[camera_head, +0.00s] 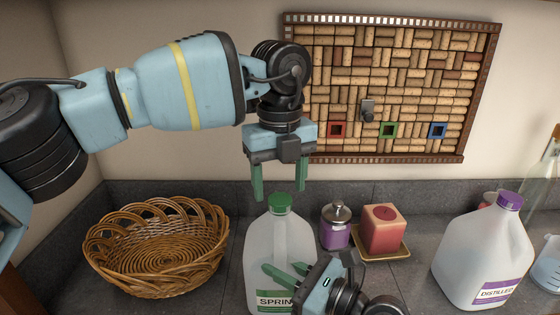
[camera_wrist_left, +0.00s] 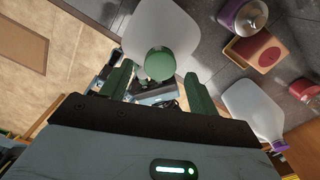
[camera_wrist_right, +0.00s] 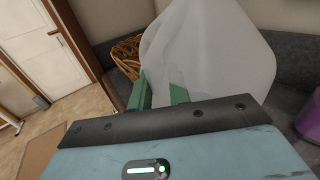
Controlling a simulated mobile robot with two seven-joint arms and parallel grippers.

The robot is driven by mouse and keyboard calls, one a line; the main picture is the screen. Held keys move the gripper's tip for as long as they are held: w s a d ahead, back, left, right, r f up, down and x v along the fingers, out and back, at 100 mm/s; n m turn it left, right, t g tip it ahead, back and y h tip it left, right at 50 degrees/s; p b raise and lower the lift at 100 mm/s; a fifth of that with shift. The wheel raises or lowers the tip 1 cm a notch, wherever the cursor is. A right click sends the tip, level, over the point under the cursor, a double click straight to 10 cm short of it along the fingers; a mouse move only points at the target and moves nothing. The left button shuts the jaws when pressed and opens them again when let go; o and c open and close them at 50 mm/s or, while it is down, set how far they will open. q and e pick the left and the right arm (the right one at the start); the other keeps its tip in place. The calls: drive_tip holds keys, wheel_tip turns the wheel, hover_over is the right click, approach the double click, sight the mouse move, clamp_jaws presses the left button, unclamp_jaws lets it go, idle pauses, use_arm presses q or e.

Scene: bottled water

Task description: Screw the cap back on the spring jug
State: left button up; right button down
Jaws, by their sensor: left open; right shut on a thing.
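The spring jug (camera_head: 263,245) stands upright on the dark counter, translucent white with a green "SPRING" label. Its green cap (camera_head: 281,203) sits on top of the neck; whether it is screwed tight cannot be told. My left gripper (camera_head: 279,194) is open and points down, fingers on either side just above the cap. In the left wrist view the cap (camera_wrist_left: 160,64) appears between the fingertips. My right gripper (camera_head: 288,274) is shut on the jug, in front of its body. The right wrist view shows the jug (camera_wrist_right: 210,50) close beyond the fingers; the gripped part is hidden.
A wicker basket (camera_head: 160,254) is at left. A purple jar (camera_head: 335,232) and a red candle (camera_head: 383,230) on a tray stand right of the jug. A distilled jug (camera_head: 480,255) with a purple cap is further right. A cork board (camera_head: 390,85) hangs behind.

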use_arm(q)
drive_tip(key=shift+f, duration=1.15)
drive_tip(key=c, duration=1.1)
